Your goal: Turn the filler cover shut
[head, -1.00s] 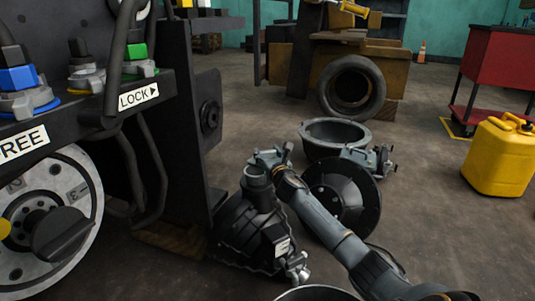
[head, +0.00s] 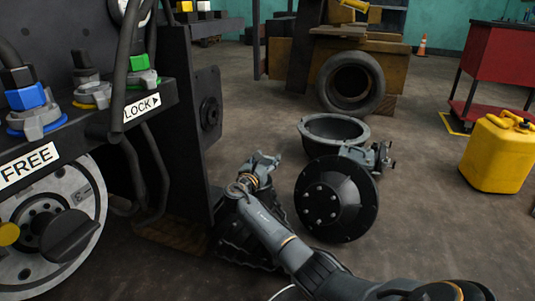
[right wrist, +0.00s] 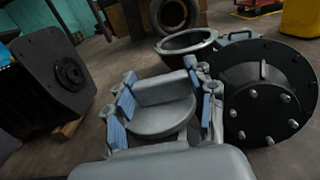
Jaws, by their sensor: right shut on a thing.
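My right gripper (head: 263,163) reaches in over the black ribbed housing (head: 238,247), and my arm hides most of that housing and its neck. In the right wrist view my right gripper (right wrist: 166,90) is shut on the raised bar of a grey round piece, which looks like the filler cover (right wrist: 160,122). Its blue-padded fingers stand on both sides of the bar. The cover's underside is hidden, so I cannot tell how it sits on the neck. My left gripper is not in view.
A black machine with a panel of coloured connectors (head: 28,98) stands close on the left. A black bolted disc (head: 335,200) is right of my gripper, with a grey bowl-shaped casing (head: 345,127) behind. A yellow canister (head: 497,155) stands far right. Floor between is clear.

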